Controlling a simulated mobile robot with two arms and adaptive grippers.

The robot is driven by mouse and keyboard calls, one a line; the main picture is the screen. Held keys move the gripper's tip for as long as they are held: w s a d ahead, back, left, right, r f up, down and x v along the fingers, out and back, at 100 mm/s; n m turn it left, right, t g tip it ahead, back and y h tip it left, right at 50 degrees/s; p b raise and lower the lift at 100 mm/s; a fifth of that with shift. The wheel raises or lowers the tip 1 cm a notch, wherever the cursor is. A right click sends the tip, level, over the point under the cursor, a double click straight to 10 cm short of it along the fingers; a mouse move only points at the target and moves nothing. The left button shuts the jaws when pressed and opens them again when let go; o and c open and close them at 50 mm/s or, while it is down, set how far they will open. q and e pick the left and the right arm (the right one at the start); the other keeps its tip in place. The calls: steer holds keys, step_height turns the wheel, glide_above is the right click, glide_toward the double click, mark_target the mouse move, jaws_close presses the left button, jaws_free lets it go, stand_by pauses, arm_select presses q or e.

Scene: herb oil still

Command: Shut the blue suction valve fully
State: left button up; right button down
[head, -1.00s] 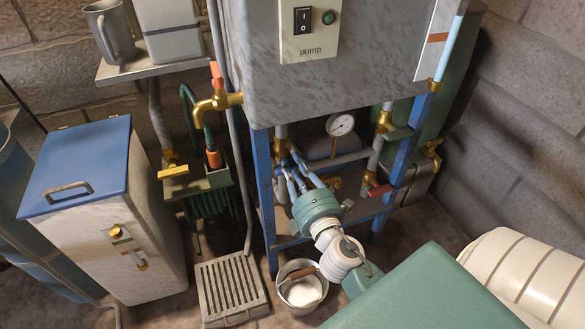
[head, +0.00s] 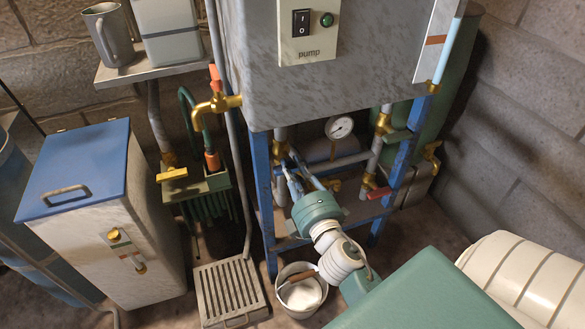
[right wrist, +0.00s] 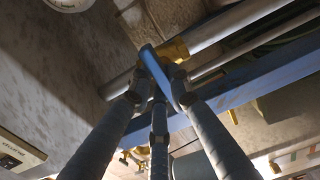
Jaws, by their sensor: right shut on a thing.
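The blue valve lever (right wrist: 153,62) shows in the right wrist view, on a brass valve body (right wrist: 176,49) on a grey pipe. The lever lies across the pipe's line in that picture. The fingers of my right gripper (right wrist: 160,88) are closed around the lever, one on each side and one below. In the head view my right gripper (head: 290,165) reaches under the grey tank between the blue frame legs, and its fingers hide the lever there. My left gripper is not in view.
A red-handled valve (head: 377,192) sits right of the gripper, near a blue frame leg (head: 396,185). A pressure gauge (head: 339,127) is behind. A white bucket (head: 283,275) stands below my right arm. The grey tank (head: 330,88) overhangs the space.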

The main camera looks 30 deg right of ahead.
steer(key=c, duration=1.6)
jaws_free()
steer(key=shift+v, duration=3.8)
